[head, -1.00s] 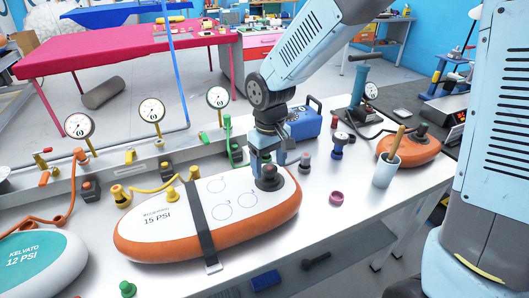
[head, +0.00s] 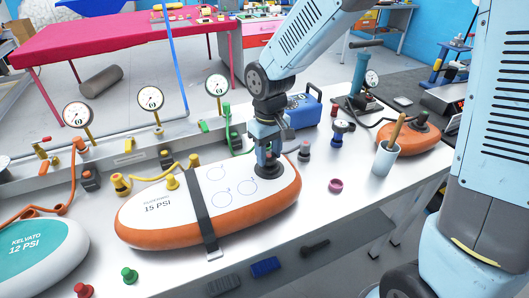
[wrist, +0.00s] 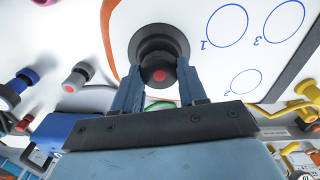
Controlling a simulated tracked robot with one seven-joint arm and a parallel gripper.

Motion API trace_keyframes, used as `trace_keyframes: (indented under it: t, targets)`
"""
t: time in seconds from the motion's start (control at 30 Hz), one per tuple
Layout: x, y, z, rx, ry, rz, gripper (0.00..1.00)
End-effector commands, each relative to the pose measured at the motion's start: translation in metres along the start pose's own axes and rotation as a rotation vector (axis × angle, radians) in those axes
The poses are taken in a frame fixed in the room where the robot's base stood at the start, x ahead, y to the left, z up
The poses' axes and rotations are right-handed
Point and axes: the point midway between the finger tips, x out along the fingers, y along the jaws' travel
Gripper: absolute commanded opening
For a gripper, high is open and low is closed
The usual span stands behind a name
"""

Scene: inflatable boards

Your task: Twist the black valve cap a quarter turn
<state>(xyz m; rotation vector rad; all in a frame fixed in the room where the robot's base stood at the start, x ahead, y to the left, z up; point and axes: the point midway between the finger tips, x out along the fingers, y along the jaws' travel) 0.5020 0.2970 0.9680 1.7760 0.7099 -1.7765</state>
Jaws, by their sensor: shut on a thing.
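The black valve cap (wrist: 158,68) sits on its round black base at the right end of the white and orange inflatable board (head: 160,228). A red dot shows on the cap in the wrist view. My gripper (head: 267,160) points down onto the cap from above, its two blue fingers closed on opposite sides of it; the wrist view shows the fingertips (wrist: 158,78) at the cap. In the head view the fingers hide most of the cap. The board is marked 15 PSI and carries blue circles.
A black strap (head: 203,215) crosses the board. A grey-capped post (head: 304,151) stands close right of my gripper, with a pink ring (head: 336,186) and a white cup (head: 385,160) farther right. A blue case (head: 303,113) stands behind. Gauges line the back rail.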

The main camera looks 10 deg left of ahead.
Motion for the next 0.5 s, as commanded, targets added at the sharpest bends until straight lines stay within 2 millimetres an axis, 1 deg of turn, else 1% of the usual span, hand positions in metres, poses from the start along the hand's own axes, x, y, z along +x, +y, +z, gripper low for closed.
trace_keyframes:
  t: [0.03,0.07,0.3,0.33,0.43,0.5]
  targets:
    - [0.0,-0.0003,0.0,0.0,0.0,0.0,0.13]
    - [0.0,-0.0004,0.0,0.0,0.0,0.0,0.4]
    - [0.0,-0.0005,-0.0001,-0.001,0.0,0.0,0.17]
    - [0.0,-0.0005,-0.0001,-0.001,0.0,0.0,0.15]
    - [-0.0001,-0.0006,-0.0001,0.018,0.0,0.0,0.15]
    - [-0.0001,-0.0007,-0.0002,0.065,0.0,0.0,0.15]
